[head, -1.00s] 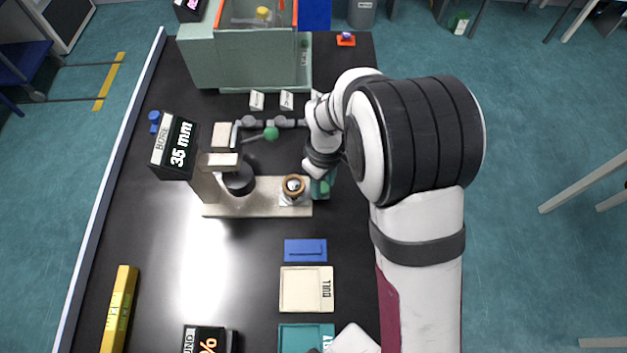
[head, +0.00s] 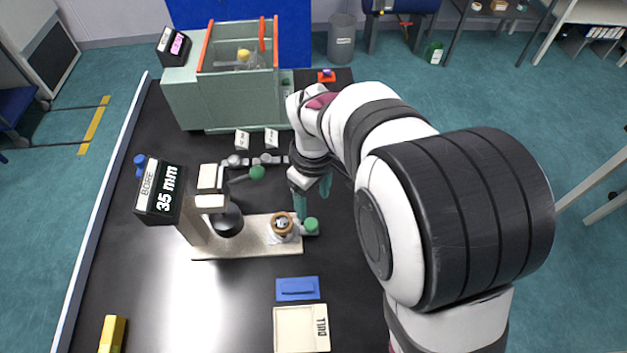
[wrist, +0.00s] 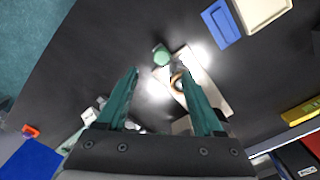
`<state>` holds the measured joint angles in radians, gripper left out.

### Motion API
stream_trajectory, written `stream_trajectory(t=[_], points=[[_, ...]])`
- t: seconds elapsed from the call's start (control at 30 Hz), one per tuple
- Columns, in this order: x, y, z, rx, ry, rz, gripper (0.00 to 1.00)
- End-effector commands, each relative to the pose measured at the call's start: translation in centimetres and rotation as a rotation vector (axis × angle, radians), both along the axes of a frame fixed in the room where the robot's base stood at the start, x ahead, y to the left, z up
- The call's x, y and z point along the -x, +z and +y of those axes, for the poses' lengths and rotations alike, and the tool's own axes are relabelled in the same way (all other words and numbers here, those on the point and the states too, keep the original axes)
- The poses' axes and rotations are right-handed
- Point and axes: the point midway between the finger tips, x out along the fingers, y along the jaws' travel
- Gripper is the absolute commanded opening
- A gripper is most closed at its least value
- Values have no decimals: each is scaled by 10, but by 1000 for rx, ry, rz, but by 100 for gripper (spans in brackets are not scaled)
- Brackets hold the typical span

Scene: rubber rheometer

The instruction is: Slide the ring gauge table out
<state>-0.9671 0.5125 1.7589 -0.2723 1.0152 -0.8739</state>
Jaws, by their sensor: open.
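The ring gauge table (head: 284,238) is at the right end of a pale base plate (head: 225,245), with a brass-coloured ring (head: 281,223) on it. A green knob (head: 311,224) projects at its right end. My gripper (head: 315,208) has teal fingers spread apart and empty, beside and above the knob in the head view. In the wrist view, the green knob (wrist: 162,56) lies beyond the gap between my fingertips (wrist: 160,72), with the ring (wrist: 178,80) to its right. The knob appears clear of both fingers.
A bore display reading 35 mm (head: 160,188) and a dark round gauge head (head: 227,220) stand left of the ring. Another green-knobbed lever (head: 257,173) is behind. A blue block (head: 298,288) and a cream tray (head: 302,330) lie in front.

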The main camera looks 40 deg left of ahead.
Motion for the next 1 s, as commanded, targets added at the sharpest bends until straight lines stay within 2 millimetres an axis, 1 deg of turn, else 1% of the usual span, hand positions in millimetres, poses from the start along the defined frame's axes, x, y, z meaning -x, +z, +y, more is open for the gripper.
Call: stream_trajectory(t=[0.03,0.1,0.2,0.3,0.43,0.77,0.83,0.87,0.93,0.97,1.0], points=[[-1,15,1,-3,0,-3,69],[-1,33,1,-3,-1,-3,69],[-1,53,0,-2,0,-2,69],[-1,65,0,0,1,-2,69],[0,71,0,1,1,0,69],[0,70,0,1,1,0,69],[-1,71,-3,0,-11,0,69],[-3,74,-8,-1,-35,1,69],[-13,84,-38,-7,-174,9,69],[-17,91,-58,-11,-271,15,69],[-20,100,-91,-18,-433,26,69]])
